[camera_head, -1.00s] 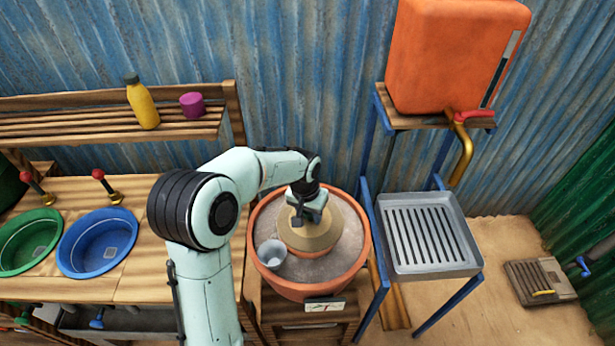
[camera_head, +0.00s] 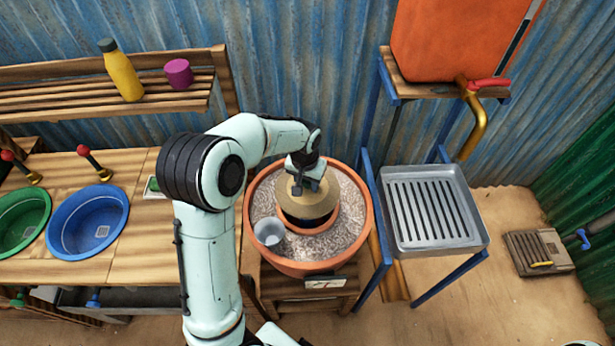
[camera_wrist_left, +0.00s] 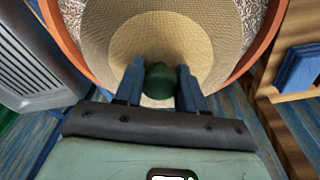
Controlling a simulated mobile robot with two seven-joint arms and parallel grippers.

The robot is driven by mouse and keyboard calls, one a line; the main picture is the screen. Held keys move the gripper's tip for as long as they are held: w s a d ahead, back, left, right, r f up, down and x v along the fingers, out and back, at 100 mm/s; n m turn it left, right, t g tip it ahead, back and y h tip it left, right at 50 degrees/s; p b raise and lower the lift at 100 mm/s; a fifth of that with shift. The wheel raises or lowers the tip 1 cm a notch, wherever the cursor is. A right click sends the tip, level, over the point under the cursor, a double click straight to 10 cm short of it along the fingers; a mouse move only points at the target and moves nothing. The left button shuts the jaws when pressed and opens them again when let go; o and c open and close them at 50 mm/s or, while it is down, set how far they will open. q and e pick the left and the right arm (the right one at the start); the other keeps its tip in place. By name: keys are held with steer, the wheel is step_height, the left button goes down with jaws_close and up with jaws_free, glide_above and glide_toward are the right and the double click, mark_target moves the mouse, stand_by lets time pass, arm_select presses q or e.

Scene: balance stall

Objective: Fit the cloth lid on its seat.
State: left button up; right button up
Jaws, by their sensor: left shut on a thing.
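The cloth lid (camera_head: 318,208) is a round tan disc with a dark green knob (camera_wrist_left: 160,82). My left gripper (camera_head: 306,188) is shut on the knob, with a blue finger on either side of it in the left wrist view. The lid hangs over the inner clay pot (camera_head: 308,227), its seat, and appears raised and set back. A dark crescent of the pot's opening shows at the near side. The far rim is hidden behind lid and gripper. The inner pot stands in grey grit inside a larger clay pot (camera_head: 254,240). My right gripper is out of view.
A small grey cup (camera_head: 268,234) stands on the grit at the front left, close to the inner pot. A metal draining tray (camera_head: 476,240) on a blue stand is to the right. A wooden counter with a blue basin (camera_head: 62,232) is to the left.

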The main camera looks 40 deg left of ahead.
mark_target(307, 188)
arm_select(q)
steer(key=shift+f+b, duration=1.55)
steer(key=shift+f, duration=1.55)
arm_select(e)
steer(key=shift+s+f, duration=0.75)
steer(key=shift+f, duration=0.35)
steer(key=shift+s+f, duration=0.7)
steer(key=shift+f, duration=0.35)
arm_select(q)
steer(key=shift+f+b, duration=0.3)
steer(key=shift+f, duration=0.1)
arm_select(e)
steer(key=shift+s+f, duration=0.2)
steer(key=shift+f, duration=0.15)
arm_select(q)
steer(key=o, duration=1.5)
steer(key=shift+r, duration=0.2)
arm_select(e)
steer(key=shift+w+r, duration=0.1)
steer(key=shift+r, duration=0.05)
arm_select(q)
steer(key=shift+r+p, duration=1.1)
steer(key=shift+r, duration=0.65)
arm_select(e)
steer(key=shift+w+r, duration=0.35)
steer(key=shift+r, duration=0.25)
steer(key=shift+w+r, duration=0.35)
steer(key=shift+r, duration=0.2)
